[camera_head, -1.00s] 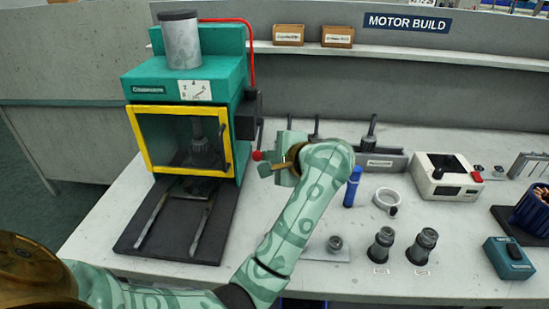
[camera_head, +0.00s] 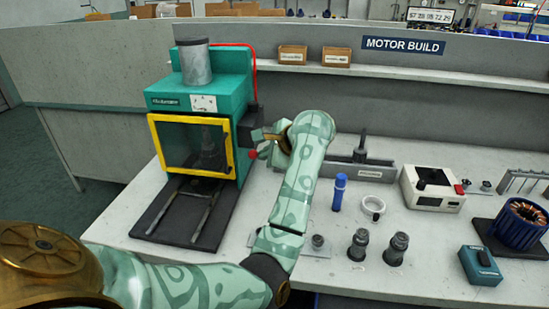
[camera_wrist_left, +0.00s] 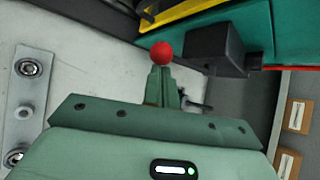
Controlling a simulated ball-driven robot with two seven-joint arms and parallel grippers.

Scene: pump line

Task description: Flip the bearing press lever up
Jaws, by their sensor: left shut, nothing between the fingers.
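The bearing press (camera_head: 215,95) is a teal machine with a yellow-framed front guard at the left. A black block (camera_head: 250,125) is on its right side, also seen in the left wrist view (camera_wrist_left: 215,48). The lever's red ball knob (camera_head: 253,154) sits low, below the block; it also shows in the left wrist view (camera_wrist_left: 162,53). The lever rod is mostly hidden. My left gripper (camera_head: 262,137) is shut and empty, close beside the block and knob. In the left wrist view its fingers (camera_wrist_left: 163,82) end right at the knob; I cannot tell whether they touch. My right gripper is out of view.
A blue marker (camera_head: 339,192), a white ring (camera_head: 372,207) and dark fittings (camera_head: 357,245) stand right of my left arm. A grey rack (camera_head: 375,172) is behind them. A white box (camera_head: 432,190) stands farther right. Bench between press and arm is clear.

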